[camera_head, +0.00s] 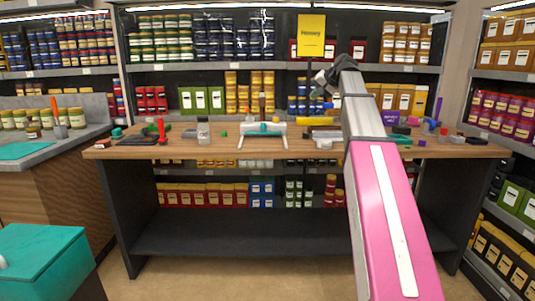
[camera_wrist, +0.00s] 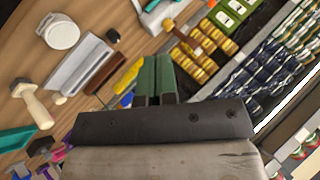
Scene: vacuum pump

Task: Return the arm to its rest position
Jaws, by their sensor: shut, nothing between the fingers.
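My pink and grey arm (camera_head: 383,200) reaches from the lower right of the head view up over the wooden table (camera_head: 225,149). Its far end bends left above the table, in front of the shelves. In the wrist view my gripper (camera_wrist: 157,62) shows its two green fingers side by side and closed together, with nothing between them. It is raised above the table top, which lies tilted in that view. The fingertips are hard to make out in the head view.
A white stand with a teal bar (camera_head: 264,131) is mid-table. Tools and small parts lie along the table. Stocked shelves (camera_head: 205,66) stand behind it, and another shelf (camera_head: 500,110) at right. A teal box (camera_head: 50,255) is at lower left. The floor ahead is clear.

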